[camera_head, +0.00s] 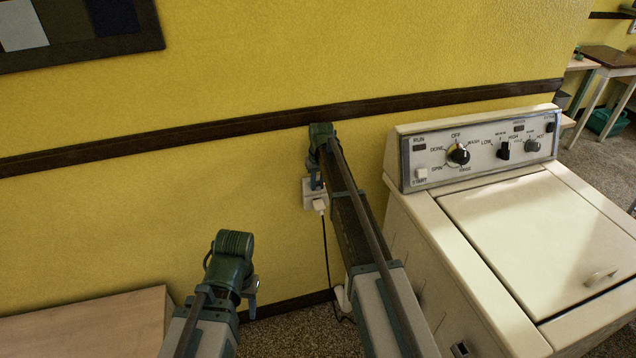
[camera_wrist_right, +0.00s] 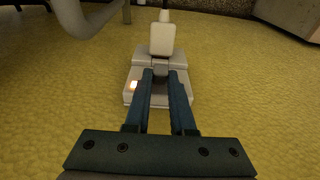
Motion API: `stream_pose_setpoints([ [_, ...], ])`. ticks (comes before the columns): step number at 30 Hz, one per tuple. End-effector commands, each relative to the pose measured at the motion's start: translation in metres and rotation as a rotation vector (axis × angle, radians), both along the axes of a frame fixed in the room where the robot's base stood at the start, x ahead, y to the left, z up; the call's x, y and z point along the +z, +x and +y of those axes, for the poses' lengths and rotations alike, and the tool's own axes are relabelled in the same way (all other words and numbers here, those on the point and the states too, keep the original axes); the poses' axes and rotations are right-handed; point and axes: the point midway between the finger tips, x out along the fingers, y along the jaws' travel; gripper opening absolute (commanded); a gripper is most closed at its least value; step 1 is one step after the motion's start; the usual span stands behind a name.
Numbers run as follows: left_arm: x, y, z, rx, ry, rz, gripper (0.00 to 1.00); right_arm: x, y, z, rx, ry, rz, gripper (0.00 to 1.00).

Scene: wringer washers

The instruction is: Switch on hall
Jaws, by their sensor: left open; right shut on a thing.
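A white wall socket (camera_head: 309,200) with a white plug (camera_head: 320,205) and a dark cord sits low on the yellow wall, left of the washer. My right gripper (camera_head: 316,183) is at this socket, partly hidden by its own wrist. The fingers (camera_wrist_right: 161,76) are shut on a small dark grey part of the socket, below the white plug (camera_wrist_right: 161,39). My left gripper (camera_head: 252,292) is open and empty, apart from the wall. No "hall" label is readable.
A cream washer (camera_head: 540,230) stands at the right, with a panel of knobs and a closed lid. A dark rail (camera_head: 230,128) crosses the wall above the socket. A wooden top (camera_head: 85,325) is at lower left. Tables (camera_head: 610,60) stand far right.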

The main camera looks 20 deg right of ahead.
Motion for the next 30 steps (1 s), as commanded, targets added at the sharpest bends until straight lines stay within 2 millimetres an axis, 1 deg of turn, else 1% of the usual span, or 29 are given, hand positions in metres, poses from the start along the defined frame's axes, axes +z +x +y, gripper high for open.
stream_pose_setpoints([
  [1,0.0013,0.0000,0.0000,0.000,0.000,0.000,0.50,0.0008,0.0026,0.0005,0.000,0.000,0.015,0.00],
  [7,0.0026,-0.0001,0.0000,0.000,0.000,0.000,0.50,0.0010,0.0019,0.0006,0.000,-0.001,0.049,0.00],
  [20,0.0028,0.0000,0.0000,0.000,0.000,0.000,0.50,0.0011,0.0014,0.0004,0.000,-0.001,0.055,0.00],
  [21,0.0028,0.0000,0.0000,0.000,0.000,0.000,0.50,0.0011,0.0014,0.0004,0.000,-0.001,0.055,0.28],
  [25,0.0028,0.0000,0.0000,0.000,0.000,0.000,0.50,0.0011,0.0015,0.0005,0.000,-0.002,0.054,0.51],
  [26,0.0028,0.0000,0.0000,0.000,0.000,0.000,0.50,0.0012,0.0015,0.0004,0.000,-0.002,0.054,0.53],
  [30,0.0029,0.0000,0.0000,0.000,0.000,0.000,0.50,0.0012,0.0015,0.0003,0.000,-0.002,0.054,0.53],
])
